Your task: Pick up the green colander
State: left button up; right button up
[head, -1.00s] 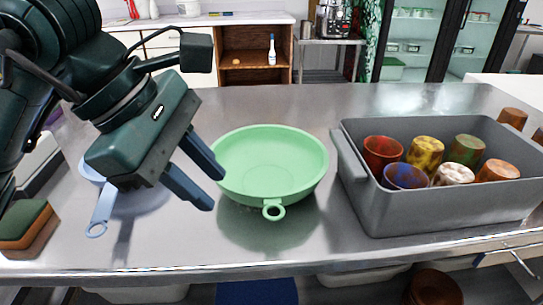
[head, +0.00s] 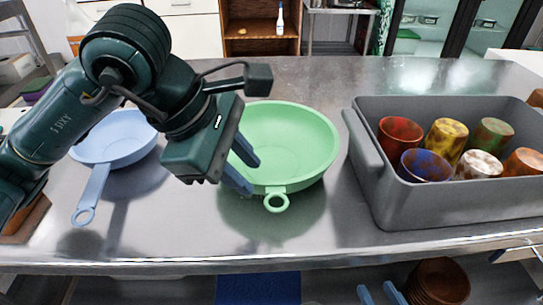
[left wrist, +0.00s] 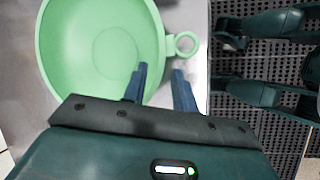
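The green colander (head: 285,140) sits upright on the steel counter, its small ring handle facing the front edge. In the left wrist view the colander (left wrist: 85,45) fills the upper left. My left gripper (head: 248,166) is open and empty at the colander's front left side, hiding part of its rim. In the left wrist view the fingers of this gripper (left wrist: 160,82) stand apart, one over the bowl and one outside the rim; I cannot tell their height or any contact. My right gripper (head: 379,293) shows only blue fingertips, apart and empty, at the bottom edge, below the counter front.
A blue pan (head: 118,138) with a long handle lies left of the colander, partly behind my left arm. A grey bin (head: 450,210) with several colored cups stands to the right. Brown stacked bowls (head: 440,280) sit below the counter. The counter in front of the colander is clear.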

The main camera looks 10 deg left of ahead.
aim_at(255, 182)
pick_arm(q)
jog(key=x, duration=0.4)
jog(key=shift+w+a+f, duration=0.1)
jog(key=shift+f, duration=0.05)
jog(key=shift+c, duration=0.3)
grip_shut()
